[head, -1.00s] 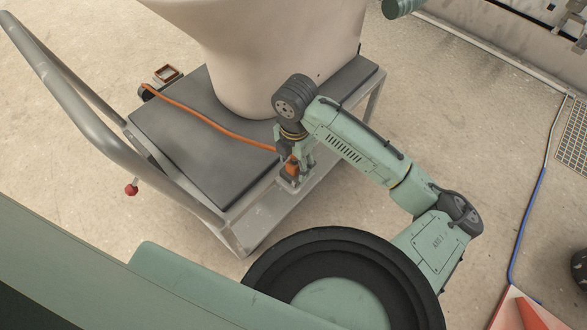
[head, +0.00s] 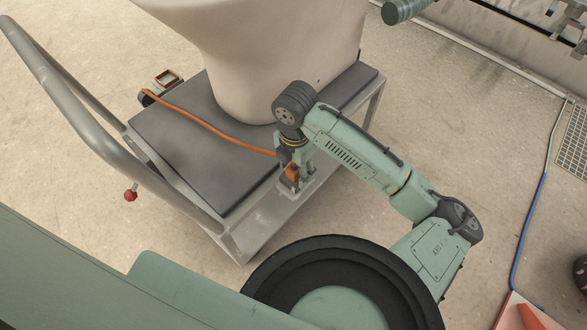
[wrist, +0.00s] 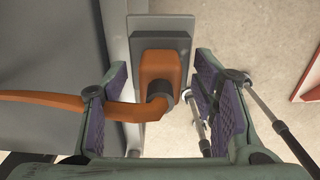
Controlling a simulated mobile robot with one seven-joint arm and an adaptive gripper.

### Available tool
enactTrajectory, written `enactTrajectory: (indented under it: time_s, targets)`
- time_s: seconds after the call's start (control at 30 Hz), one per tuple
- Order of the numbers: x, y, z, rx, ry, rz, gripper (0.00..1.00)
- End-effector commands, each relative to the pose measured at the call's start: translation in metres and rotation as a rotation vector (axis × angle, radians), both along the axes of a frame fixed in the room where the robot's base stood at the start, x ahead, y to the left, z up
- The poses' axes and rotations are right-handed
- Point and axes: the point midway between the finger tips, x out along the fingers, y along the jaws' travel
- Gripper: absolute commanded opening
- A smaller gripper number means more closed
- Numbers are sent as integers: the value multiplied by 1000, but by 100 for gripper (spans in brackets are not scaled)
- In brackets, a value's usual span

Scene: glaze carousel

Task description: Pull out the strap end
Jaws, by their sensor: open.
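The orange strap (head: 205,126) runs across the dark deck of a cart to its near edge. Its end is an orange block (wrist: 160,72) seated in a grey holder (wrist: 146,22) on the cart's frame; the block also shows in the head view (head: 292,172). My gripper (wrist: 162,88) is open, with one purple-padded finger on each side of the block. Gaps show between the pads and the block. The strap passes the left finger on its way to the block. In the head view my gripper (head: 297,168) points down at the block and partly hides it.
A large pale vessel (head: 265,50) stands on the cart deck (head: 190,150) close behind my wrist. A bent grey handle (head: 75,105) rises at the cart's left. An orange-framed buckle (head: 168,77) lies at the deck's far left. Open floor (head: 430,110) lies to the right.

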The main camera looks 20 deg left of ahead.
Motion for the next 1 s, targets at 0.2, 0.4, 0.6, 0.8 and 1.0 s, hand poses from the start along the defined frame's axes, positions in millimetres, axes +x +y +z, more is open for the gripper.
enactTrajectory:
  time_s: [0.2,0.4,0.6,0.8,1.0]
  targets:
    - [0,0,-1,0,0,0,53]
    - [0,0,0,0,0,0,52]
    - [0,0,0,0,0,0,39]
    - [0,0,0,0,0,0,25]
    - [0,0,0,0,0,0,12]
